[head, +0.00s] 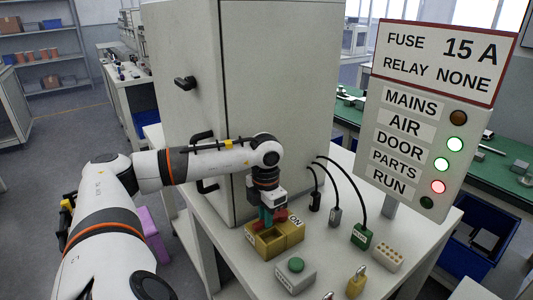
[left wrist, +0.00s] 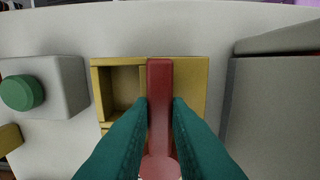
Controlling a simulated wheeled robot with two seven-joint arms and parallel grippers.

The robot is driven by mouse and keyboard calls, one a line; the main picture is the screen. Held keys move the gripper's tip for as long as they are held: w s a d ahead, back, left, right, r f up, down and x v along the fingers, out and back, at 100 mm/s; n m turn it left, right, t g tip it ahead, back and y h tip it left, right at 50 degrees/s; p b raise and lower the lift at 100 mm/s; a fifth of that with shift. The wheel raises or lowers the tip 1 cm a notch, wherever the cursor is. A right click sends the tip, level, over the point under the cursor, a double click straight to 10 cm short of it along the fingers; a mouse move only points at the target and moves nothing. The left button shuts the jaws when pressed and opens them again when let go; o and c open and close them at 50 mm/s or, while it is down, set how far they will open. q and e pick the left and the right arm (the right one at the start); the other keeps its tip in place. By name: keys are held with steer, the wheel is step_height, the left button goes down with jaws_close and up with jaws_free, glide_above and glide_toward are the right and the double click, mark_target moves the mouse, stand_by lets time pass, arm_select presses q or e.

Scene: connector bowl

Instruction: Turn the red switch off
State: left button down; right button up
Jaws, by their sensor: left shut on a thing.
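The red switch (left wrist: 159,82) is a red lever on a yellow box with recessed compartments. In the left wrist view, the box's rim (left wrist: 202,88) shows beside the lever. In the head view, the yellow box (head: 270,257) sits on the white table, with an "ON" label (head: 296,221) at its right back. My left gripper (head: 266,216) points down over the box. Its teal fingers are shut on the red lever, one on each side. The lever's lower end is partly hidden by the fingers. My right gripper is not in view.
A grey box with a green button (head: 295,265) stands just in front of the yellow box. A tall grey cabinet (head: 275,90) rises behind. Cabled plugs (head: 361,236) and a beige connector block (head: 388,257) are to the right. A sign panel (head: 415,150) has several lamps.

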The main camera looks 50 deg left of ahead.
arm_select(q)
steer(key=shift+a+r, duration=0.1)
steer(key=c, duration=1.4)
jaws_free()
steer(key=shift+o, duration=0.2)
step_height(320, 180, up, 12)
